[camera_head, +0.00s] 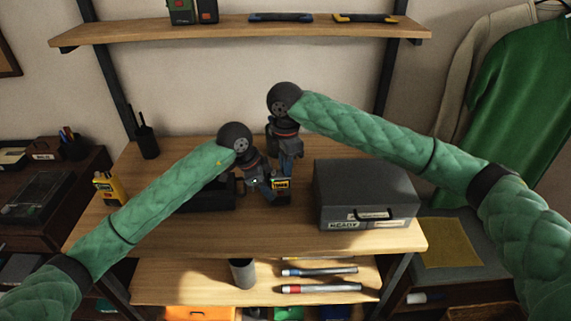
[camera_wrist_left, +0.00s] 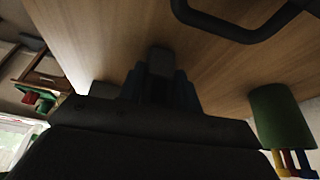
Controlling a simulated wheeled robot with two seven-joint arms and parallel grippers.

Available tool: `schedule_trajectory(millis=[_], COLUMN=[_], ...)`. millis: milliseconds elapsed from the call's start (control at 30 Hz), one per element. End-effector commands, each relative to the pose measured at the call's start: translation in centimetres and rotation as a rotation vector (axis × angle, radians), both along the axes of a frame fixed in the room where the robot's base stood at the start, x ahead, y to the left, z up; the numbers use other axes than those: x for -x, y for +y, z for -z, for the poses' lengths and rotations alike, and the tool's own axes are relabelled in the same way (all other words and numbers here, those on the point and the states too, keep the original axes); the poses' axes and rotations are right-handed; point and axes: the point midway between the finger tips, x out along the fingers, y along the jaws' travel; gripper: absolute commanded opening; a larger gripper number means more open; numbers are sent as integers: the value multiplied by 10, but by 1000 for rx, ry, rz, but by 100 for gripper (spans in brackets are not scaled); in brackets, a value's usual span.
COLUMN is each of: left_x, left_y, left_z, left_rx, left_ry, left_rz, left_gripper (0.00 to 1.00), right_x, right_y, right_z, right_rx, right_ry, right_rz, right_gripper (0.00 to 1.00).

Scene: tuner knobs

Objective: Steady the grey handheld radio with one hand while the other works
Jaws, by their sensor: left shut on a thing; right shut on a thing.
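My right gripper (camera_head: 287,171) is above and behind my left one, pointing down. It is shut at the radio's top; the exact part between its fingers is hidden. In the left wrist view, my left gripper (camera_wrist_left: 162,72) shows as dark fingers over wood, and the radio cannot be made out.
A grey case (camera_head: 340,195) with a handle stands close on the right. A yellow device (camera_head: 108,188) and a black radio (camera_head: 146,140) stand further left. The bench front is clear.

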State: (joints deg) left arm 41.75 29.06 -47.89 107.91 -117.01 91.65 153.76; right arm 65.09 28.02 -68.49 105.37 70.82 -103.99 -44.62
Motion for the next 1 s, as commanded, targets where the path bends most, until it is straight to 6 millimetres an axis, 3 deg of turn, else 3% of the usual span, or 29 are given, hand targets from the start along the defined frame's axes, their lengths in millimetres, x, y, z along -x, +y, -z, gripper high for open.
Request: schedule_trajectory(millis=[700, 733, 833, 1000], left_x=[1, 1, 1, 1], left_y=[0, 0, 0, 0], left_z=[0, 0, 0, 0], left_rx=[-1, -1, -1, 0], left_ry=[2, 2, 2, 1], left_rz=[2, 2, 2, 1], left_gripper=[3, 3, 3, 3], right_x=[-1, -1, -1, 0], right_y=[-1, -1, 0, 0], right_z=[-1, -1, -1, 0], right_rx=[0, 0, 0, -1], right_ry=[-2, -2, -2, -1], right_rz=[-81, -81, -81, -82], right_gripper=[0, 18, 37, 37])
